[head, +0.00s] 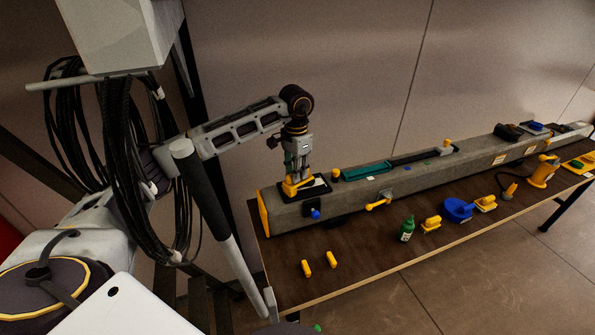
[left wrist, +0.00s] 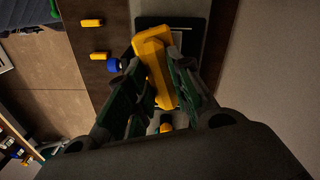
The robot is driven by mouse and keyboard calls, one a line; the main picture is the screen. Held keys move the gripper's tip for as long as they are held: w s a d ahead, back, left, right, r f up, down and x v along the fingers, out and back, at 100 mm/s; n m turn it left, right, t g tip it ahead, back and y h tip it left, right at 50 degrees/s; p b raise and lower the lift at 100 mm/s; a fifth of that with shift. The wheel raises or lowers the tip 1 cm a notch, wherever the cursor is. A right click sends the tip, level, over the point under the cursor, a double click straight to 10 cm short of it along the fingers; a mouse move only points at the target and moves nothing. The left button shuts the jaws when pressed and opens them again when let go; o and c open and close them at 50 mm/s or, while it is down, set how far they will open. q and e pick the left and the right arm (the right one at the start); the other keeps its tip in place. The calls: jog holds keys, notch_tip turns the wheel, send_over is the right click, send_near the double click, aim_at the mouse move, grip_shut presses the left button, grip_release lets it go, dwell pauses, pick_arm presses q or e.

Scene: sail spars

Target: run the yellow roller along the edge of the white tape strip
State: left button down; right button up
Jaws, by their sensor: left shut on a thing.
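My left gripper (head: 298,179) points down over the near left end of the long grey spar (head: 350,193). It is shut on the yellow roller (head: 291,187), which also shows between the fingers in the left wrist view (left wrist: 154,58). The roller is at a black patch (head: 322,191) on the spar's top. A pale strip, apparently the white tape (head: 317,183), lies on that patch; the fingers and roller hide part of it. I cannot tell whether the roller touches the tape's edge. My right gripper is not in view.
The spar lies along a brown table (head: 290,285). Two small yellow pieces (head: 319,264), a green bottle (head: 407,230), a yellow tool (head: 431,223) and a blue item (head: 457,210) stand in front. A blue knob (head: 315,213) and a yellow handle (head: 378,204) stick out of the spar's front.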

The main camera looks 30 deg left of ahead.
aim_at(287, 174)
pick_arm(q)
jog(key=shift+s+a+f, duration=0.1)
jog(key=shift+s+a, duration=0.2)
jog(key=shift+s, duration=0.05)
jog(key=shift+s+a, duration=0.35)
jog(key=shift+s, duration=0.05)
jog(key=shift+s+a+b, duration=0.25)
jog(key=shift+b, duration=0.05)
jog(key=shift+s+a, duration=0.15)
jog(key=shift+s, duration=0.05)
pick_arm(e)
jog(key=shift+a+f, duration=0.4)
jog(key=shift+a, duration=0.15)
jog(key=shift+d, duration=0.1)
